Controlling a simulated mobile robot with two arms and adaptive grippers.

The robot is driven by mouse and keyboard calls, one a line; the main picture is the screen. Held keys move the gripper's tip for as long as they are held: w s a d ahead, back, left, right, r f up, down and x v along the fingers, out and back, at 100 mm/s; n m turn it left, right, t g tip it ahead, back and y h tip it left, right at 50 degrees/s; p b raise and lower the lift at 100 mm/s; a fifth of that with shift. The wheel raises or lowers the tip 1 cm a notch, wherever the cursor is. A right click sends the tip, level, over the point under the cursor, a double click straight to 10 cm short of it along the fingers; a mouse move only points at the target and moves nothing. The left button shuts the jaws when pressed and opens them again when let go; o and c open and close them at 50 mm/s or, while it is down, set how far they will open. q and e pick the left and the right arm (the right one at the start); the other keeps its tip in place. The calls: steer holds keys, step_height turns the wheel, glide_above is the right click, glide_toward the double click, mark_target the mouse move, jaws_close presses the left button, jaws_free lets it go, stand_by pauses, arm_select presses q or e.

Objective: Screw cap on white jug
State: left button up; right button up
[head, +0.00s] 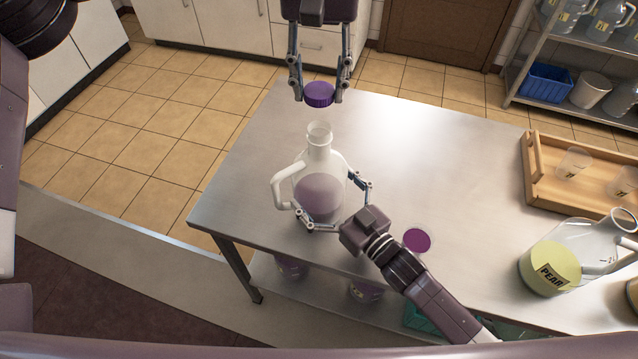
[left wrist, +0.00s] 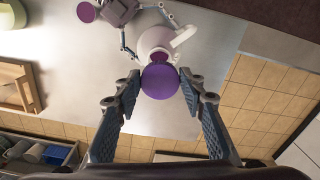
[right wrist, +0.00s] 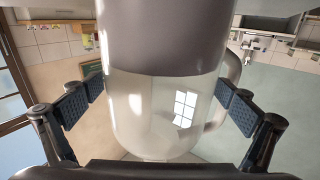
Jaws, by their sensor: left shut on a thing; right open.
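The white jug (head: 319,160) stands upright on the steel table, its open neck (head: 319,132) uncapped and its handle to the left. It holds purple liquid. My left gripper (head: 319,92) is shut on the purple cap (head: 318,95), above and slightly behind the neck, apart from it. In the left wrist view the cap (left wrist: 160,82) hides part of the jug (left wrist: 157,42). My right gripper (head: 328,200) is open, with its fingers on either side of the jug's lower body. In the right wrist view the jug (right wrist: 165,100) fills the space between the fingers.
A cup of purple liquid (head: 417,240) stands right of my right gripper. A pitcher labelled PEAR (head: 550,265) and a wooden tray (head: 535,165) with cups are at the right. The steel table (head: 420,140) is clear behind and right of the jug. A shelf (head: 520,85) stands behind.

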arm_select(q)
steer(key=shift+s, duration=0.1)
arm_select(e)
steer(key=shift+w, duration=0.1)
steer(key=shift+a, duration=0.1)
steer(key=c, duration=1.5)
arm_select(q)
steer(key=shift+f, duration=2.45)
arm_select(e)
steer(key=shift+c, duration=0.2)
arm_select(q)
steer(key=shift+f, duration=0.1)
steer(key=shift+f, duration=0.8)
steer(key=shift+f, duration=0.55)
